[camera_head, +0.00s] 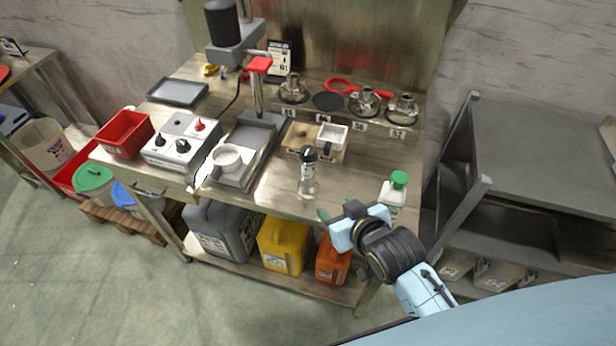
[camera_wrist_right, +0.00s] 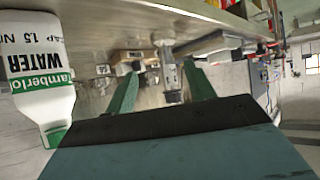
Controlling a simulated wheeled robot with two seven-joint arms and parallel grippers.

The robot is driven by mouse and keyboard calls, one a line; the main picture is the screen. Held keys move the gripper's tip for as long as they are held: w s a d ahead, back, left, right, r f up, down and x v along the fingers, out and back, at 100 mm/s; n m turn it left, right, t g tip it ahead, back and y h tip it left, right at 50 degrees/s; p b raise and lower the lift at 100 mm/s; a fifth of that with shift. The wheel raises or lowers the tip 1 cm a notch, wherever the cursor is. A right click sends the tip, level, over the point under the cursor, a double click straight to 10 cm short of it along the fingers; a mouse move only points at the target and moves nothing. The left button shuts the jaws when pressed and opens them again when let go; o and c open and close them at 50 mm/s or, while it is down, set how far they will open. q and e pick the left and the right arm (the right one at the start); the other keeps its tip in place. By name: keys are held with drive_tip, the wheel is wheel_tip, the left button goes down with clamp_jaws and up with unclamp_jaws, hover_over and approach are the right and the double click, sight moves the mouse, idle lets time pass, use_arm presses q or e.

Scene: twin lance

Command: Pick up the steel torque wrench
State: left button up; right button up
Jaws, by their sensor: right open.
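The steel torque wrench (camera_head: 307,172) appears to be the upright silver tool with a black top, standing on the bench near its front edge. In the right wrist view it shows as a silver shaft with a dark end (camera_wrist_right: 172,78), between and beyond the fingers. My right gripper (camera_head: 337,211) is open and empty, at the bench's front edge, to the right of and nearer than the tool. Its two green fingers also show in the right wrist view (camera_wrist_right: 161,80), apart from the tool. My left gripper is not in view.
A white bottle with a green cap (camera_head: 393,190) stands close beside my right gripper; it looms at left in the wrist view (camera_wrist_right: 38,75). Behind the tool is a small wooden block with a white tray (camera_head: 332,135). A press stand (camera_head: 257,105) and control box (camera_head: 181,142) stand left.

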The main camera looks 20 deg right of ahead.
sight(309, 177)
drive_tip(key=w, duration=0.3)
drive_tip(key=w+a+f+t, duration=0.1)
drive_tip(key=w, duration=0.2)
drive_tip(key=w+a+t, duration=0.1)
drive_tip(key=w, duration=0.3)
drive_tip(key=shift+w+a+f+y+b, duration=0.1)
drive_tip(key=shift+a+f+y+b, duration=0.1)
drive_tip(key=shift+f+y+b, duration=0.15)
drive_tip(key=shift+d+b+x, duration=0.1)
drive_tip(key=shift+b+x, duration=0.1)
drive_tip(key=shift+x, duration=1.2)
drive_tip(key=shift+d+b+x, duration=0.15)
drive_tip(key=shift+b+x, duration=0.05)
drive_tip(key=shift+x, duration=1.2)
clamp_jaws()
drive_tip(key=shift+w+r, duration=0.1)
